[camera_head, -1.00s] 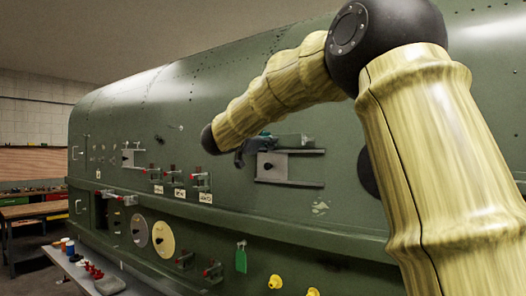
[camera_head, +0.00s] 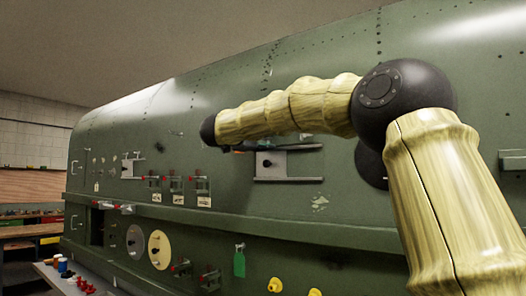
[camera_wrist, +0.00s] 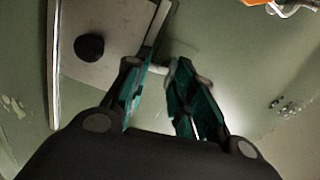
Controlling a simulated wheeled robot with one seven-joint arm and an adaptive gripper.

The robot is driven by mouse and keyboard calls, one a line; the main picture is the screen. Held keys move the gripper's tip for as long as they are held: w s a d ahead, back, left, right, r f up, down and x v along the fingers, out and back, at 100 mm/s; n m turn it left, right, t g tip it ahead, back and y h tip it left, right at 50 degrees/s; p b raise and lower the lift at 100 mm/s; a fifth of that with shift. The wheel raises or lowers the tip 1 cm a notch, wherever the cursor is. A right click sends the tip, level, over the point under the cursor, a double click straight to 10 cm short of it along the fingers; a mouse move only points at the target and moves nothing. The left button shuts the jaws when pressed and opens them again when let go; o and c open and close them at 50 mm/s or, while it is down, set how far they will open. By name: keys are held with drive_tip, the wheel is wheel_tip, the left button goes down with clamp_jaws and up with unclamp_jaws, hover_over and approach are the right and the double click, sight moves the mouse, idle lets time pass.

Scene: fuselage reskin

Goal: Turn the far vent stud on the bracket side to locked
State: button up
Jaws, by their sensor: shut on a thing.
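My gripper (camera_head: 237,148) is at the upper left of a grey bracket plate (camera_head: 269,167) on the green fuselage side. In the wrist view its two teal fingers (camera_wrist: 160,95) are a little apart at the tips, with a small pale stud (camera_wrist: 181,69) between them, beside the plate's long rail. The gripper is shut on this stud, which the fingers partly hide. The plate (camera_wrist: 100,62) also shows in the wrist view, with a round black knob (camera_wrist: 89,47). I cannot read the stud's turned position or any locked mark.
Several red-tipped latches (camera_head: 176,184) stand out from the skin left of the bracket. Below are a cream disc (camera_head: 159,250), a green tag (camera_head: 239,263) and a yellow knob (camera_head: 275,285). An orange item (camera_wrist: 262,3) shows at the wrist view's top edge. A bench stands at far left.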

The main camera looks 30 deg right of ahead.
drive_tip(key=shift+w+d+f+m+b, duration=0.1)
drive_tip(key=shift+d+f+m+b, duration=0.05)
drive_tip(key=shift+f+m+b, duration=0.6)
clamp_jaws()
drive_tip(key=shift+r+m, duration=0.15)
drive_tip(key=shift+m, duration=0.1)
drive_tip(key=o, duration=0.9)
unclamp_jaws()
drive_tip(key=o, duration=0.3)
drive_tip(key=shift+d+r, duration=0.1)
drive_tip(key=shift+o, duration=0.3)
drive_tip(key=shift+r, duration=0.15)
drive_tip(key=shift+a+r, duration=0.1)
drive_tip(key=shift+a, duration=0.1)
drive_tip(key=v, duration=1.1)
drive_tip(key=shift+a, duration=0.25)
